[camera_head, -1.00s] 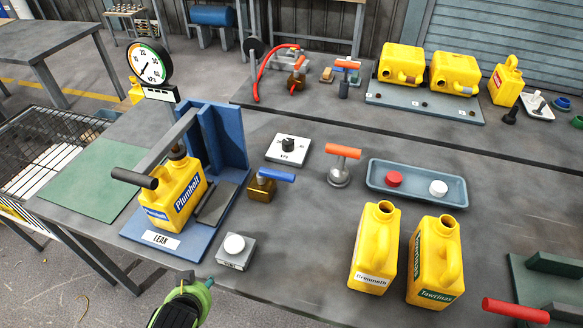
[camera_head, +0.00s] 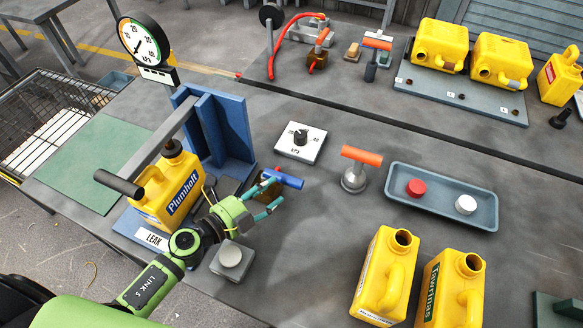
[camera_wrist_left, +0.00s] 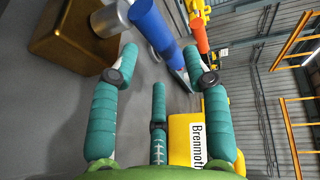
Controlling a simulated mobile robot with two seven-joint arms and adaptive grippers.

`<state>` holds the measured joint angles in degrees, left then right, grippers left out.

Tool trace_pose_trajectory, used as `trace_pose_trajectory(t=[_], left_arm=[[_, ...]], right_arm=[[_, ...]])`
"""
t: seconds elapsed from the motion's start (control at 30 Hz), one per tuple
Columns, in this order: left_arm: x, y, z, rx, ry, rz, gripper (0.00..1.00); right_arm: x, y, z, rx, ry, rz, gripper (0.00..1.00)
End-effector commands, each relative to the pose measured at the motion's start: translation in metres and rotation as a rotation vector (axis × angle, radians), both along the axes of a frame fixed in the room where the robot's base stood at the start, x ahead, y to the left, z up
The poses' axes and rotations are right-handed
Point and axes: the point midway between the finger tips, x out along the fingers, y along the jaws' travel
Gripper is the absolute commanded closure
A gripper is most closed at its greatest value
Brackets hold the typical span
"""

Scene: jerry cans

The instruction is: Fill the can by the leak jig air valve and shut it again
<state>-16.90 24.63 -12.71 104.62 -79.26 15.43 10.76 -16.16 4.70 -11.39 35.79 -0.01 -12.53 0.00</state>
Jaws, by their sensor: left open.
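The yellow Plumholt can (camera_head: 172,190) stands upright on the blue leak jig (camera_head: 240,135), under a clamp bar with a black handle (camera_head: 118,184). The air valve, a brass body with a blue lever (camera_head: 284,179), is to its right. In the left wrist view the blue lever (camera_wrist_left: 152,28) and brass body (camera_wrist_left: 72,35) lie just past the fingertips. My left gripper (camera_head: 272,202) is open beside the lever; its fingers (camera_wrist_left: 160,62) are spread, and contact cannot be told. The pressure gauge (camera_head: 143,42) stands behind the can. My right gripper is not in view.
A button block (camera_head: 232,257) sits close under my left wrist. A kPa dial (camera_head: 299,141), an orange-handled valve (camera_head: 358,168) and a tray (camera_head: 440,204) with red and white caps lie to the right. Two yellow cans (camera_head: 384,275) (camera_head: 452,290) stand in front.

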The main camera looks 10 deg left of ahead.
Motion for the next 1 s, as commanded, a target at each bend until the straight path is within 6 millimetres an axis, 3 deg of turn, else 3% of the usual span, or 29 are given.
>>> trace_pose_trajectory(t=[0.13, 0.4, 0.6, 0.87, 1.0], left_arm=[[0.009, -0.009, -0.004, 0.012, 0.002, -0.02, 0.52], [0.043, -0.032, -0.011, 0.009, 0.001, -0.017, 0.52], [0.055, -0.04, -0.014, 0.01, 0.002, -0.017, 0.52], [0.056, -0.041, -0.015, 0.01, 0.001, -0.017, 0.52], [0.056, -0.041, -0.015, 0.01, 0.002, -0.017, 1.0]], right_arm=[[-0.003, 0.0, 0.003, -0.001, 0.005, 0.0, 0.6], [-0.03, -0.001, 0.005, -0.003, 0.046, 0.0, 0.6], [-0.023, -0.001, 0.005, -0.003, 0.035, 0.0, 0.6], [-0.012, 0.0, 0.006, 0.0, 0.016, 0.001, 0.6], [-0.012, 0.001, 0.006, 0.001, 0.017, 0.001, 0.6]])
